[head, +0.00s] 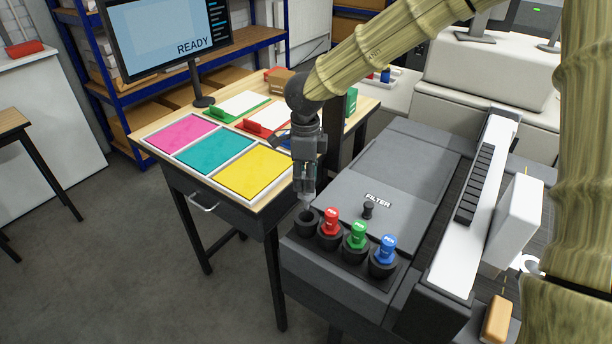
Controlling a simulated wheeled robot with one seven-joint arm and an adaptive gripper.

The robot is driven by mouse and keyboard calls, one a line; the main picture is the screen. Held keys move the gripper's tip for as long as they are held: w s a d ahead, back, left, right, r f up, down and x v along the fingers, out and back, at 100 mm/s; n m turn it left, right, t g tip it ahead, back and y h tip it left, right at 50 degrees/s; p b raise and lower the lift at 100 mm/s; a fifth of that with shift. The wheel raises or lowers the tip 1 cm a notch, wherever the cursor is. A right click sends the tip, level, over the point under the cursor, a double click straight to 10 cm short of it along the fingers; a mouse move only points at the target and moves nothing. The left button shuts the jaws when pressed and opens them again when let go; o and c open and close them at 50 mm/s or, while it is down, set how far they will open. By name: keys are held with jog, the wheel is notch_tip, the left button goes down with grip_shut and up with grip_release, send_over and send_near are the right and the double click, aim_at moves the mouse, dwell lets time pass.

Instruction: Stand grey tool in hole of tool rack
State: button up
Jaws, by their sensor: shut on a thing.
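The tool rack (343,258) is a row of dark round holders along the front edge of the grey machine. Red (330,222), green (357,235) and blue (387,248) tools stand upright in three of the holders. The leftmost holder (305,224) shows a dark opening with no coloured tool in it. My gripper (306,193) points down just above this holder and is shut on the grey tool (307,201). Only a small light grey part of the tool shows between the fingers. I cannot tell whether its lower end touches the holder's rim.
A black knob (368,209) stands on the machine's lid near the FILTER label, behind the rack. A wooden table (150,130) with pink, teal and yellow panels is at left, with a monitor (165,35) behind. Floor is clear at lower left.

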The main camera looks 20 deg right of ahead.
aim_at(305, 199)
jog(key=shift+f+b, duration=0.3)
jog(key=shift+f, duration=3.55)
jog(key=o, duration=1.1)
jog(key=shift+r, duration=0.15)
notch_tip(305, 199, up, 12)
jog(key=shift+f, duration=0.1)
